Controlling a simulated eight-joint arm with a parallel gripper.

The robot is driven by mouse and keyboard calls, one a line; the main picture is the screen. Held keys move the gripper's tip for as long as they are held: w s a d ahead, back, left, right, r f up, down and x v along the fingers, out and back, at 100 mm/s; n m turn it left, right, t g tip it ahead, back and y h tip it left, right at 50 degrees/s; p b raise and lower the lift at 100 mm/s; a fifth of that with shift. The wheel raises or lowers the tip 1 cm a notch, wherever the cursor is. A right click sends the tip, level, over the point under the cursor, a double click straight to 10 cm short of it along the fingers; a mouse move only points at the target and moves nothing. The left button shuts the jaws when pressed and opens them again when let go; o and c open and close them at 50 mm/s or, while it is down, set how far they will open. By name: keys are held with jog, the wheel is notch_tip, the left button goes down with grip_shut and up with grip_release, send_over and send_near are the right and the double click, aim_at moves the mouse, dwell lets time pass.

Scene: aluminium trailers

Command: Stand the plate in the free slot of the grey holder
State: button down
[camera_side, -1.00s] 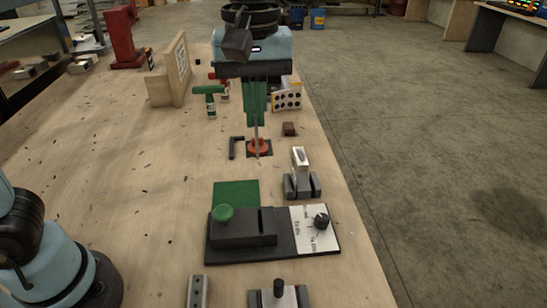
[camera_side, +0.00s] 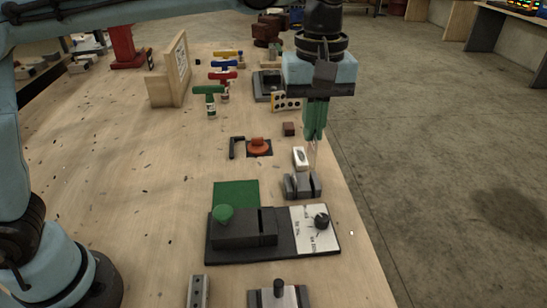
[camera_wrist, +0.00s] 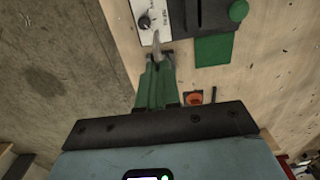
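My gripper (camera_side: 315,138) has green fingers pointing down, close together. A thin, light grey plate (camera_side: 314,152) shows edge-on between and below the fingertips, and its grey end also shows in the wrist view (camera_wrist: 156,44). The small dark grey holder (camera_side: 290,188) stands on the table below the gripper, with upright parts and gaps between them. The plate is above and just behind the holder's right part in the side view; the exact gap cannot be told. In the wrist view my fingers hide most of the holder.
A white block (camera_side: 300,157) sits just behind the holder. A dark base (camera_side: 240,245) with a green knob and a white dial panel (camera_side: 312,240) is in front. An orange round piece (camera_side: 258,145) lies to the left. The table's right edge is close.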

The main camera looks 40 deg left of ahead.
notch_tip(320, 180, down, 7)
jog(key=w+d, duration=0.2)
jog(key=shift+w+a+f, duration=1.25)
jog(key=shift+w+f, duration=0.15)
jog(key=shift+f, duration=0.4)
jog(key=shift+w+a+f, duration=1.2)
jog(key=shift+w+f, duration=0.25)
jog(key=shift+f, duration=0.4)
jog(key=shift+w+a+f, duration=1.25)
jog(key=shift+w+f, duration=0.15)
jog(key=shift+f, duration=0.4)
jog(key=shift+f, duration=0.1)
jog(key=c, duration=1.4)
grip_release()
jog(key=shift+o, duration=0.2)
